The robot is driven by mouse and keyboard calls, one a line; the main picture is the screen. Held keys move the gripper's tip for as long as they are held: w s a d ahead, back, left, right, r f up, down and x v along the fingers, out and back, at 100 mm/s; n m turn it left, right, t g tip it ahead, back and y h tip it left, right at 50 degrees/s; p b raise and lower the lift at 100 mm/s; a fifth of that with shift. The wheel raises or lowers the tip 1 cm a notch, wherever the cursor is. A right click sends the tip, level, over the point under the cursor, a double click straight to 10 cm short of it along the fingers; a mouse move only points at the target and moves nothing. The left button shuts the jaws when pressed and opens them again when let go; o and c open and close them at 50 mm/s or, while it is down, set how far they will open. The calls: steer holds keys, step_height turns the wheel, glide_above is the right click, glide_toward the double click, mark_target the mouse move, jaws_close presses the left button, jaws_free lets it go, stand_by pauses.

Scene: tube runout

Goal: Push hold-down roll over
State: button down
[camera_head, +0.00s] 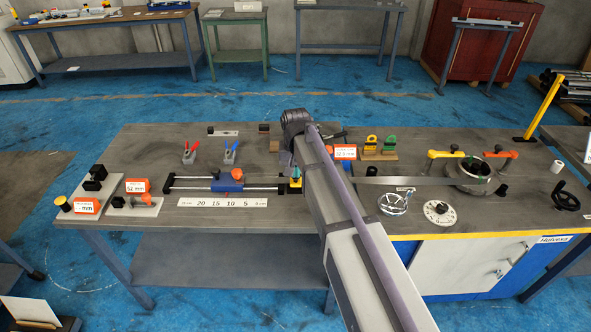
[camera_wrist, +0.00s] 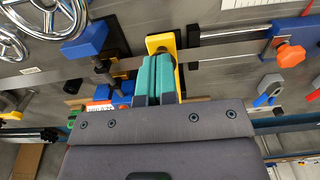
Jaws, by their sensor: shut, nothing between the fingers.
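My gripper (camera_wrist: 155,76) is shut, with its two teal fingers together and nothing between them. In the wrist view its tips are in front of an upright yellow bracket (camera_wrist: 165,42) with a dark round part; I cannot tell whether they touch. In the head view my arm covers most of this spot, and only a bit of yellow (camera_head: 296,184) shows at its left edge. A flat metal strip (camera_head: 395,181) runs right from there towards a round grey drum (camera_head: 468,172). A yellow lever (camera_head: 445,154) stands beside the drum. Which part is the hold-down roll is not clear.
A blue slide with an orange knob (camera_head: 237,174) sits on rails left of my arm, behind a number scale (camera_head: 222,202). Handwheels (camera_head: 393,204) stand at the front right. Red and blue pliers (camera_head: 230,151) stand behind the rails. The bench's left middle has free room.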

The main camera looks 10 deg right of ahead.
steer(key=shift+r+p, duration=2.2)
steer(key=shift+r, duration=0.2)
